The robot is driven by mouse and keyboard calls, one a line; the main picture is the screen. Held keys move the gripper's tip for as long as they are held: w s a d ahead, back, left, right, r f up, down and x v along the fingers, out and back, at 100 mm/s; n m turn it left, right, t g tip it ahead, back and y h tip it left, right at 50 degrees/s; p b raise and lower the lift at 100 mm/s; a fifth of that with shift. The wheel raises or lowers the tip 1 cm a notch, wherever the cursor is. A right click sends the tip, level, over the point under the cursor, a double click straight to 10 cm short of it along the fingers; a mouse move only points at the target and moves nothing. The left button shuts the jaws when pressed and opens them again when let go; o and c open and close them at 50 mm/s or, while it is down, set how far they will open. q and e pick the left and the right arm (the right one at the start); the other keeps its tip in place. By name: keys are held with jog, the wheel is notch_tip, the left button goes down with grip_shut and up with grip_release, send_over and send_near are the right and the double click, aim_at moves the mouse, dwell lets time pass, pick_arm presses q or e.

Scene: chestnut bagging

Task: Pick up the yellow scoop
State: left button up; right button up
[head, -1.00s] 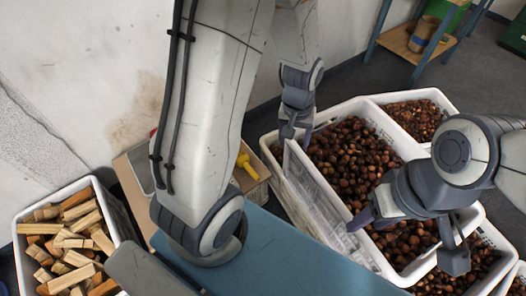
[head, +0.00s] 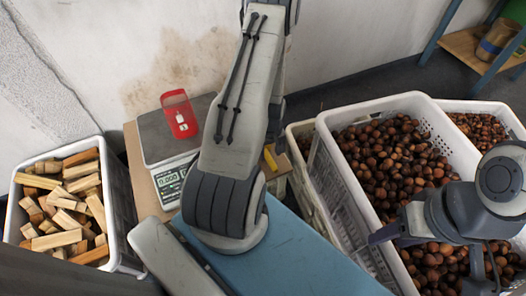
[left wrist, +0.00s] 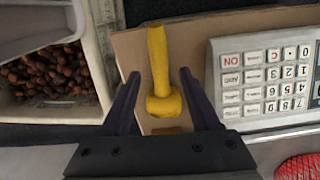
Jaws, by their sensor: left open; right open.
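The yellow scoop (left wrist: 158,70) lies on brown cardboard in the left wrist view, its long shaft pointing to the top of the picture and its rounded end nearest me. My left gripper (left wrist: 160,82) is open, with one dark finger on each side of the scoop and gaps showing between. In the head view only a small part of the scoop (head: 270,158) shows beside my left arm, which hides the left fingers. My right gripper (head: 430,264) is open and empty above the chestnut crate, partly cut by the frame.
A scale (head: 160,150) with a red item (head: 180,116) on it stands left of my arm; its keypad (left wrist: 265,85) is close to the right finger in the wrist view. A white chestnut crate (head: 345,185) is at right, a wood-block crate (head: 118,195) at left. A wall stands behind.

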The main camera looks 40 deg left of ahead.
aim_at(269, 158)
pick_arm(q)
jog(key=f, duration=0.1)
jog(key=f+b, duration=0.1)
jog(key=f, duration=0.2)
jog(key=shift+w+a+f+b, duration=0.15)
jog(key=shift+a+f+b, duration=0.15)
jog(key=shift+f, duration=0.1)
jog(key=shift+f, duration=0.25)
grip_shut()
